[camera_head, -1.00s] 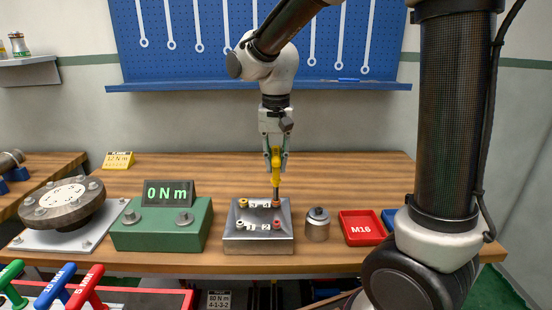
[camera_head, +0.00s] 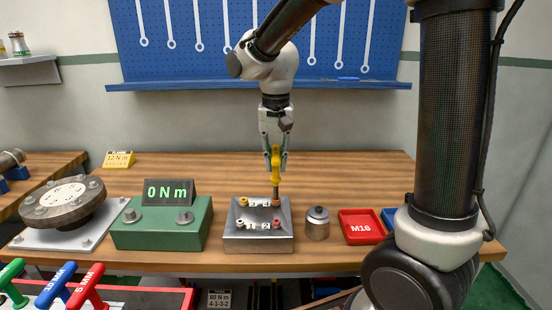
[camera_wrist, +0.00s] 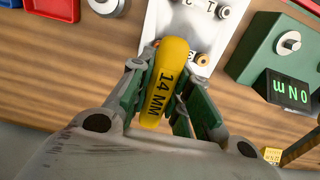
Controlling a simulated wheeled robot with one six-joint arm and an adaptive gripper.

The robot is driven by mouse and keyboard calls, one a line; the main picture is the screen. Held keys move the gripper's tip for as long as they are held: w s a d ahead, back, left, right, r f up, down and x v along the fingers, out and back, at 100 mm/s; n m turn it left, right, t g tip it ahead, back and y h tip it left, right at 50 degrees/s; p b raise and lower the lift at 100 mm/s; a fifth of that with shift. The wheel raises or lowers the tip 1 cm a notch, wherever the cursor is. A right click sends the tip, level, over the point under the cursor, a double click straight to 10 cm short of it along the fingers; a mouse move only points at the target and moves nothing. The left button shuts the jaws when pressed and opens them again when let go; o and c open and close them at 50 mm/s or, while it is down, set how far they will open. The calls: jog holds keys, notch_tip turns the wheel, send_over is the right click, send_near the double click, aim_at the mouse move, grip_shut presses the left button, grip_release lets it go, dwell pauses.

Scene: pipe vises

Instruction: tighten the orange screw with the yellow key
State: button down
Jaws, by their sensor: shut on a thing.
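The yellow key (camera_head: 276,160), marked 14 MM in the wrist view (camera_wrist: 165,85), is held by my gripper (camera_head: 275,155). My gripper's fingers (camera_wrist: 158,95) are shut on its handle. The key stands upright with its dark shaft down at the back right screw (camera_head: 276,203) of the metal block (camera_head: 258,240). That screw looks reddish orange, and the shaft partly covers it. Whether the tip is seated in it I cannot tell. A yellow-orange screw (camera_head: 243,202) is at the block's back left; it also shows beside the key in the wrist view (camera_wrist: 203,60).
A green block (camera_head: 160,235) with a display (camera_head: 168,193) reading 0 Nm stands left of the metal block. A grey cylinder (camera_head: 317,226) and a red M16 tray (camera_head: 361,229) are to the right. Coloured T-handles (camera_head: 55,285) stand at the front left.

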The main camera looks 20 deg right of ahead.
jog(key=m, duration=0.5)
jog(key=shift+s+f+m, duration=0.15)
jog(key=shift+f+m, duration=0.15)
jog(key=shift+m, duration=0.1)
jog(key=shift+m, duration=0.3)
jog(key=m, duration=0.5)
jog(key=shift+m, duration=0.3)
jog(key=shift+m, duration=0.4)
jog(key=m, duration=0.5)
